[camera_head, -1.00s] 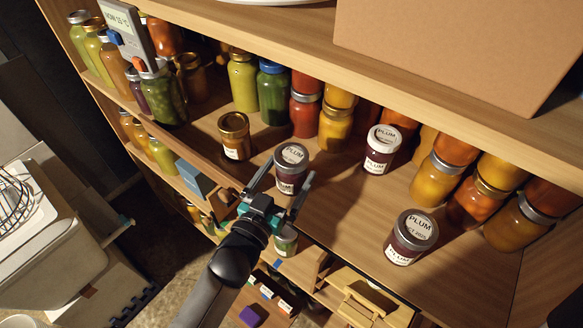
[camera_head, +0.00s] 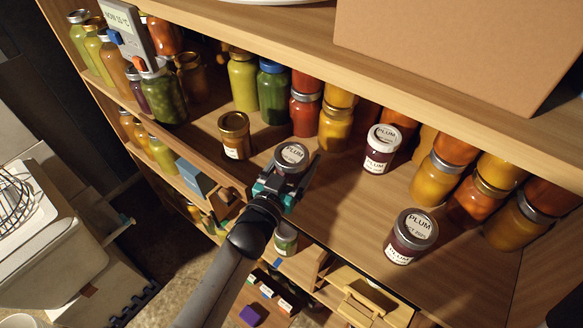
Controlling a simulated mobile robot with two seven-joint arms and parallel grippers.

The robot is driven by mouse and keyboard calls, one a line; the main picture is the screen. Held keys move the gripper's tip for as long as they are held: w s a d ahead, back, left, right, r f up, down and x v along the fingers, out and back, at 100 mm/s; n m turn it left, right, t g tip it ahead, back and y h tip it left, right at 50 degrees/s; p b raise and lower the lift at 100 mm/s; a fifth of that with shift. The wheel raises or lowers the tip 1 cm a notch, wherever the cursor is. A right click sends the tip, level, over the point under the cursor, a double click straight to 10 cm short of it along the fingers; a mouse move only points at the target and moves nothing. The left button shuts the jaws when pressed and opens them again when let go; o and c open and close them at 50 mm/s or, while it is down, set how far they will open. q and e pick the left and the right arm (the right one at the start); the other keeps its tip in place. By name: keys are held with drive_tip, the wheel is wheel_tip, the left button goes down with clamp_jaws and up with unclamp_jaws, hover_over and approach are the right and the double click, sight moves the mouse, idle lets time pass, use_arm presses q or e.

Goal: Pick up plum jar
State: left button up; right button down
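A plum jar with a grey lid (camera_head: 292,154) stands on the shelf in front of my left gripper (camera_head: 295,164). The gripper's fingers straddle the jar, one on each side. They look spread, with a gap on the right side. The gripper hides the jar's lower part and label. My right gripper is not in view.
A gold-lidded jar (camera_head: 235,135) stands close left of the gripper. Rows of green, red and orange jars line the back, such as a green one (camera_head: 243,82). A cardboard box (camera_head: 460,50) sits on the upper shelf. Bare shelf (camera_head: 340,205) lies right of the gripper.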

use_arm(q)
clamp_jaws()
drive_tip(key=shift+r, duration=0.1)
idle(0.3)
